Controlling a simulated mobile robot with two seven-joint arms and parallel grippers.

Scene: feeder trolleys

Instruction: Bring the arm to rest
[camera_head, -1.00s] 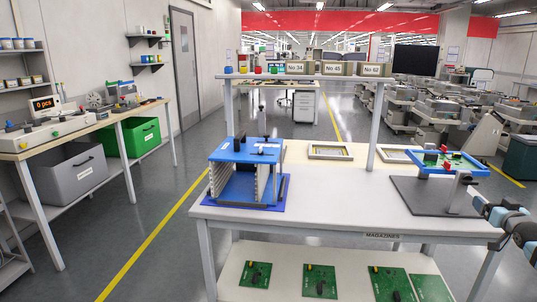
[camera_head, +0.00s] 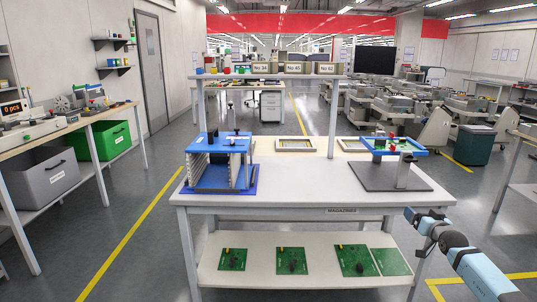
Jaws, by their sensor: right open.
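My right arm (camera_head: 480,272) reaches in from the lower right. Its gripper (camera_head: 411,215) is open, with nothing seen in it. It is small here, in front of the right front corner of the white table (camera_head: 300,189) and apart from the things on it. A blue frame (camera_head: 400,151) with a green board on it stands on a dark base plate at the table's right. A blue magazine rack (camera_head: 222,165) stands on a blue mat at the left. My left gripper is not in view.
The table's lower shelf (camera_head: 225,275) holds several green boards. A shelf (camera_head: 270,77) above the table carries numbered boxes. A side bench (camera_head: 75,124) with grey and green bins is at the left. The floor (camera_head: 110,245) between bench and table is clear.

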